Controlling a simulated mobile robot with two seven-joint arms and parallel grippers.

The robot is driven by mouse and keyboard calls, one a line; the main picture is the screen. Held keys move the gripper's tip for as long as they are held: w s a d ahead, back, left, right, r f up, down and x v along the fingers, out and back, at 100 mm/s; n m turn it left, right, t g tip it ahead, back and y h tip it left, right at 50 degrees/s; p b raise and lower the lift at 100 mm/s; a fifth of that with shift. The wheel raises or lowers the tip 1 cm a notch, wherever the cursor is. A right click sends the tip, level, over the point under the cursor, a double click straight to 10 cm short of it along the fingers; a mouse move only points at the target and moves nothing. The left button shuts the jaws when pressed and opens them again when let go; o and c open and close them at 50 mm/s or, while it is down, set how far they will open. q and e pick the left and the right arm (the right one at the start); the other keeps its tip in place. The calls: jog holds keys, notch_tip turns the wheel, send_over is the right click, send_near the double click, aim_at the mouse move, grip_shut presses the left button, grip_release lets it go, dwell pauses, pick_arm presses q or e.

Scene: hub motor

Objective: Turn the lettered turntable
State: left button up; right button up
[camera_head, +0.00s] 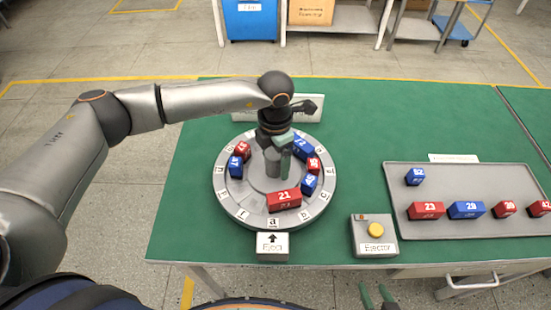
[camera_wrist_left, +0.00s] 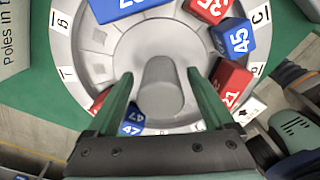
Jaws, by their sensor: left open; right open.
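The lettered turntable (camera_head: 228,202) is a round grey disc with letter tags on its rim, on the green table. Letter "a" (camera_head: 272,223) faces the arrow sign (camera_head: 272,246) at the front. Red block 21 (camera_head: 284,200) sits just behind "a"; several red and blue blocks sit around the ring. A grey post (camera_head: 272,162) rises at the centre. My left gripper (camera_head: 279,160) is open over the middle; in the left wrist view its green fingers lie on either side of the post (camera_wrist_left: 160,90), contact unclear. My right gripper (camera_head: 378,296) is open and empty at the front edge.
An ejector box (camera_head: 373,245) with a yellow button (camera_head: 375,230) stands right of the arrow sign. A grey tray (camera_head: 450,184) at the right holds several numbered blocks. A white sign (camera_head: 305,101) stands behind the turntable.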

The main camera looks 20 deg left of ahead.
pick_arm(q)
jog(key=shift+f, duration=0.45)
jog(key=shift+c, duration=0.2)
grip_shut()
jog(key=shift+r, duration=0.1)
dwell(0.4)
